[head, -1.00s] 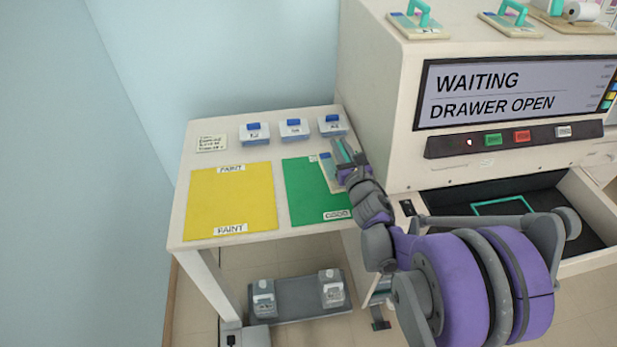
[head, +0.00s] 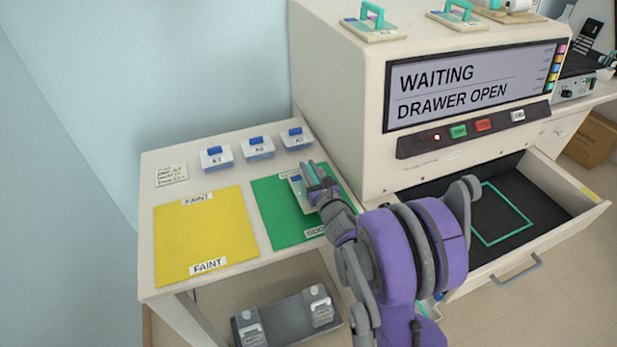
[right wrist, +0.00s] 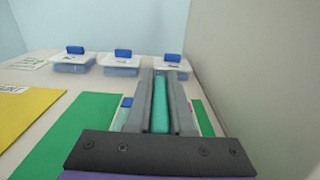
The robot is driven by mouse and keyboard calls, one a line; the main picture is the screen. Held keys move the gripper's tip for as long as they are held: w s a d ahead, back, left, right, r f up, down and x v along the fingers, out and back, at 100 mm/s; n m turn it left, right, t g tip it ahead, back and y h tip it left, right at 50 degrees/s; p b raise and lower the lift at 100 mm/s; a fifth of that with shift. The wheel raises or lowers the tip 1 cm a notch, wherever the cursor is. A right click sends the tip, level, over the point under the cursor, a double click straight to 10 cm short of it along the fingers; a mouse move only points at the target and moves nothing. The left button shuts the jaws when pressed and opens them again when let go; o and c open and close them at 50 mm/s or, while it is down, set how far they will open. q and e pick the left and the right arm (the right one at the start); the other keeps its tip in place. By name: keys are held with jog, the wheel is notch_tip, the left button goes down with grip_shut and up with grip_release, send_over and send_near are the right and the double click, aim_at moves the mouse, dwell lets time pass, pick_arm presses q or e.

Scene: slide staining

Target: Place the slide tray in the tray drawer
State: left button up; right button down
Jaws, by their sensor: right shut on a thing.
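The slide tray (head: 299,191) is a pale plate with a blue patch, at the right part of the green mat (head: 275,215). My right gripper (head: 315,181) is shut on its teal handle, which shows between the fingers in the right wrist view (right wrist: 160,104). I cannot tell whether the tray touches the mat. The tray drawer (head: 448,203) is pulled out of the white machine at the right. It has a dark floor with an empty teal square outline (head: 487,240). My right arm hides part of the drawer's left side. My left gripper is out of view.
A yellow mat (head: 205,235) lies left of the green one. Two handled trays (head: 374,28) sit on top.

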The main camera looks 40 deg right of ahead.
jog(key=shift+f, duration=1.35)
jog(key=shift+f+b, duration=0.15)
jog(key=shift+b, duration=0.2)
jog(key=c, duration=0.8)
grip_release()
